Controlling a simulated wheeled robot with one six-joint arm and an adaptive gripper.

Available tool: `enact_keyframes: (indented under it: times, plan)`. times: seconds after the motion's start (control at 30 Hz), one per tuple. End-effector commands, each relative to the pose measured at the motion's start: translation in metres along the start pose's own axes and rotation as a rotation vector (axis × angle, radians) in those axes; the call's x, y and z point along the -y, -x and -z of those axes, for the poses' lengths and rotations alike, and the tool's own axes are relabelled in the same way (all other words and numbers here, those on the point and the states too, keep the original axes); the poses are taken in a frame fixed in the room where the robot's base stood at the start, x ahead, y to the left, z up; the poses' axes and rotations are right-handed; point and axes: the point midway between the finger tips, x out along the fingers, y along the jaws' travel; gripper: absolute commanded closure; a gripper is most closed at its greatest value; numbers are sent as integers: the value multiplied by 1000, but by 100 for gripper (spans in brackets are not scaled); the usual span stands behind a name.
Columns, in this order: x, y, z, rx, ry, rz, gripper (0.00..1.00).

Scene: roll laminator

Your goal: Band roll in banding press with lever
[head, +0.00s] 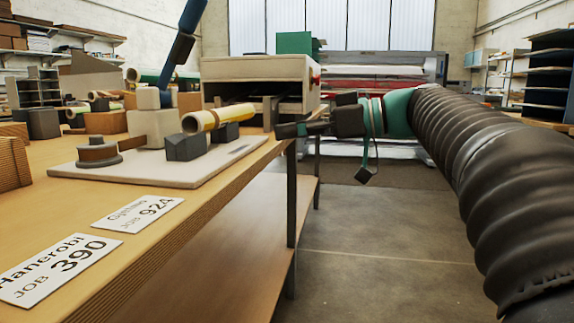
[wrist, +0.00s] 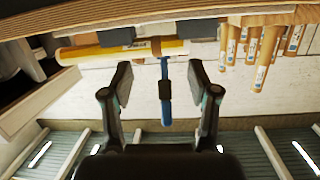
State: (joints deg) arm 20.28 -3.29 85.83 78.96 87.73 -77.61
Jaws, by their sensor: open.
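The banding press stands on a white base plate (head: 75,168) on the wooden table. Its blue lever (head: 194,14) rises steeply, with a dark sleeve partway up. A yellow roll (head: 235,113) lies across dark grey supports in front of the press's pale block (head: 153,127). My gripper (head: 285,130) is open and empty near the table's right edge, right of the roll and well below the lever's top. In the wrist view, my open fingers (wrist: 162,88) frame the blue lever (wrist: 166,112) beyond them. The roll (wrist: 100,52) crosses there with a brown patch at the lever's base.
Two job cards (head: 60,268) lie at the table's near edge. A beige box machine (head: 255,70) stands behind the press. A large red and grey laminator (head: 380,72) fills the back. The floor (head: 400,225) right of the table is clear.

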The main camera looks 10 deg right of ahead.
Motion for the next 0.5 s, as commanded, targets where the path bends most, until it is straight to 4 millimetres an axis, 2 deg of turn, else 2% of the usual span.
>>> enact_keyframes:
  times: [0.3, 0.5]
  plan:
    - [17, -12, -42, 127, -151, -59, 40]
    - [21, -14, -54, 163, -189, -79, 40]
